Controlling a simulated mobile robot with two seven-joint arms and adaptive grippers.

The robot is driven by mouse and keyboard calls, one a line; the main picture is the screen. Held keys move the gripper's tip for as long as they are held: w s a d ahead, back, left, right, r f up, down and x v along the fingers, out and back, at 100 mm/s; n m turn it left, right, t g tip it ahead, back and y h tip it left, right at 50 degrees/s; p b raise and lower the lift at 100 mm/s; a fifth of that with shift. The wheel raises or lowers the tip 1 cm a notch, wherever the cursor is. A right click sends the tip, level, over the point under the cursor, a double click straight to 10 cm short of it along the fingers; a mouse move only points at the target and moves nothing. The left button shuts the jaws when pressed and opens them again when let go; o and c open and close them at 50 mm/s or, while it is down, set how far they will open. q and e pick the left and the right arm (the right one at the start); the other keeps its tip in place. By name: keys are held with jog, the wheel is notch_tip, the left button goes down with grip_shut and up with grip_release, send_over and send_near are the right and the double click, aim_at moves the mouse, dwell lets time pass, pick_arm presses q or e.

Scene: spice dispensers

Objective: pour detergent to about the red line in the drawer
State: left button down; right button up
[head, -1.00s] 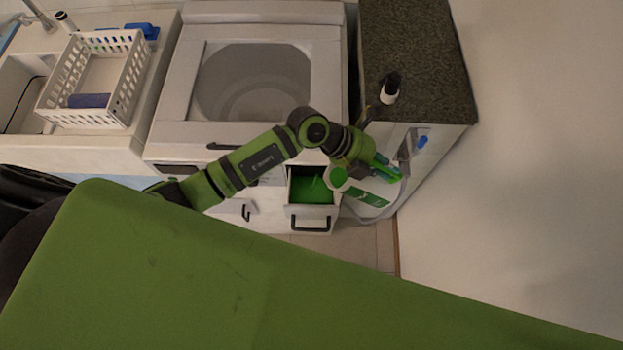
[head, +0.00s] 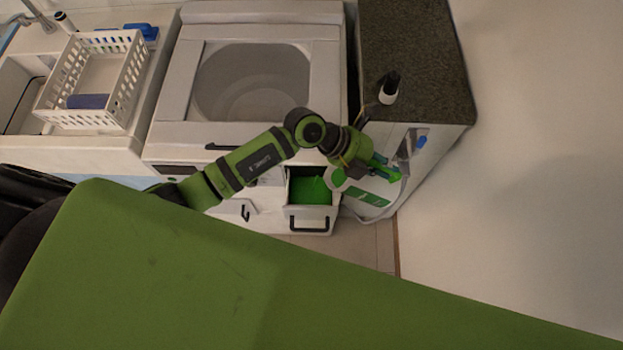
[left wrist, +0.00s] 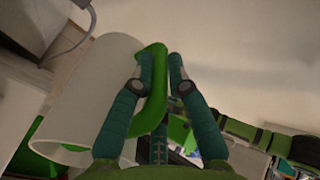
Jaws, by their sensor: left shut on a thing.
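The detergent container (head: 351,188) is white with a green label and lies tilted, its left end at the open drawer's right edge. It also shows in the left wrist view (left wrist: 82,88) as a white cylinder with a green handle (left wrist: 153,95). My left gripper (head: 382,170) is shut on this handle; its fingers also show in the left wrist view (left wrist: 160,62). The drawer (head: 310,221) is pulled out and bright green detergent (head: 309,191) covers its inside. I cannot make out the red line. My right gripper is not in view.
The washing machine (head: 171,75) stands behind the drawer, its top opening uncovered. A dark-topped cabinet (head: 420,55) with a small black-and-white bottle (head: 389,88) stands close on the right. A white basket (head: 128,92) sits on the left counter.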

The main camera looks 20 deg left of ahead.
pick_arm(q)
jog(key=shift+s+a+r, duration=0.15)
jog(key=shift+a+r, duration=0.05)
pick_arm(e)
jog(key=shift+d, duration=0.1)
